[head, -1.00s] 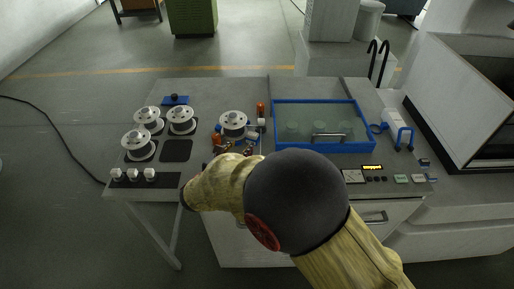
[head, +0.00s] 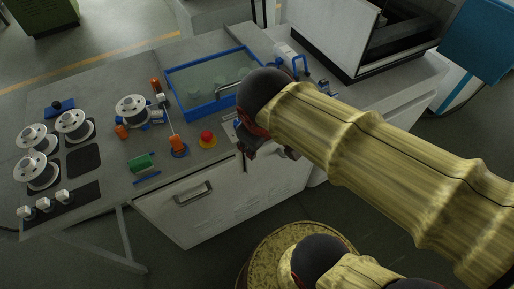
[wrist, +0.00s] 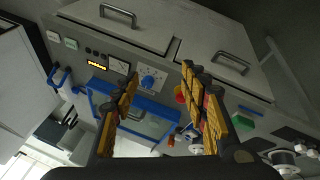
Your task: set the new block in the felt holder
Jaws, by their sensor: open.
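My gripper (wrist: 160,77) is open in the wrist view, with nothing between its fingers; beyond the gap are the console front and a blue dial (wrist: 152,79). In the head view it is mostly hidden behind my dark wrist, at the worktop's front edge right of the red button. White blocks sit in a row on a dark strip at the front left, one of them the middle block (head: 43,204); I cannot tell which block is the new one. I cannot surely pick out the felt holder; the dark strip (head: 84,198) may be it. My gripper is far from both.
A red button (head: 207,137) on yellow, a green block (head: 141,162) and a blue-framed tank (head: 195,120) are on the worktop. Several white spools, one a lone spool (head: 132,109), stand to the left. A dark square pad (head: 84,160) is bare.

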